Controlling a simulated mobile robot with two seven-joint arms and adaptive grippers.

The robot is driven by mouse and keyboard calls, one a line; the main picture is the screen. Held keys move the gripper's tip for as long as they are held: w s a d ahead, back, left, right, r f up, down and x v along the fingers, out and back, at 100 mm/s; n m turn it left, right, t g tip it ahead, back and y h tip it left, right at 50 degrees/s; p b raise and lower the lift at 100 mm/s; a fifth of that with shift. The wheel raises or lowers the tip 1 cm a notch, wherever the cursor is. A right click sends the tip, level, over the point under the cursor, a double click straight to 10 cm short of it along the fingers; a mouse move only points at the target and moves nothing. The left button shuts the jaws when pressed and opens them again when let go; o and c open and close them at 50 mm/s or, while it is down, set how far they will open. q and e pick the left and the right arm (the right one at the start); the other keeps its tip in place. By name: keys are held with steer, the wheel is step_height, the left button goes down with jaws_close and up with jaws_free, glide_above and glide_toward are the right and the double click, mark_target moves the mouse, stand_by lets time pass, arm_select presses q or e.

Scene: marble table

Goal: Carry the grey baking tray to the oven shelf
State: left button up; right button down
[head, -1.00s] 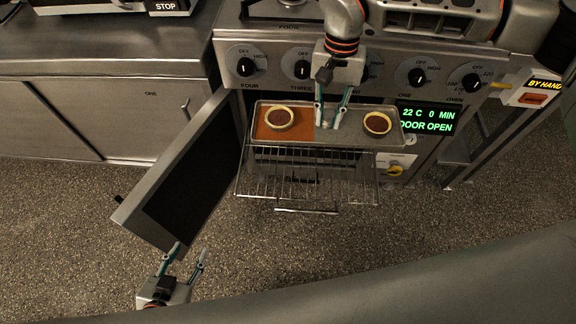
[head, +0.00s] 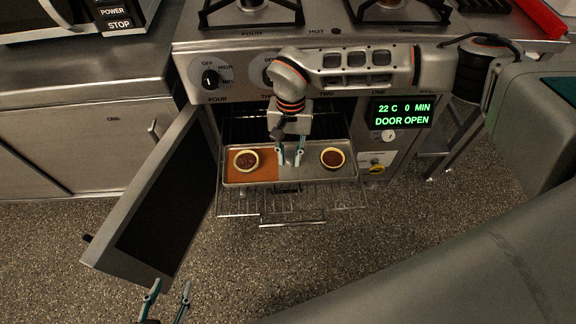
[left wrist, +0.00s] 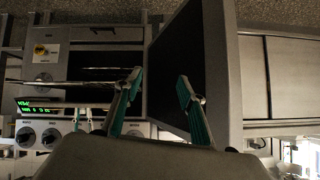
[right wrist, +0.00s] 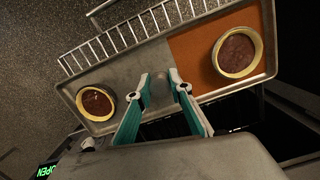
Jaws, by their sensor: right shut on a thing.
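The grey baking tray (head: 312,174) is level at the oven mouth, over the back part of the pulled-out wire oven shelf (head: 290,200). I cannot tell whether it touches the shelf. An orange mat (head: 264,172) covers its left part. A tart (head: 246,160) sits on the mat and another tart (head: 333,158) on bare metal at the right. My right gripper (head: 291,160) is shut on the tray's grey middle grip, seen between the fingers in the right wrist view (right wrist: 160,88). My left gripper (head: 170,290) is open and empty, below the oven door.
The oven door (head: 150,200) stands open to the left, its dark inner face showing. The display (head: 402,114) reads 22 C, 0 MIN, DOOR OPEN. Stove knobs (head: 210,80) line the panel above the oven. The floor (head: 260,260) in front is clear.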

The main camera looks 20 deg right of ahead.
mark_target(289, 168)
step_height(289, 168, down, 5)
steer(key=shift+s+r+b, duration=0.1)
steer(key=shift+r+b, duration=0.05)
steer(key=shift+b, duration=0.4)
steer(key=shift+f, duration=0.6)
steer(key=shift+w+r, duration=0.1)
steer(key=shift+w, duration=0.1)
steer(key=c, duration=1.8)
jaws_free()
steer(key=shift+c, duration=0.2)
arm_select(q)
steer(key=shift+w+d, duration=0.2)
steer(key=shift+d, duration=0.05)
arm_select(e)
steer(key=shift+s, duration=0.1)
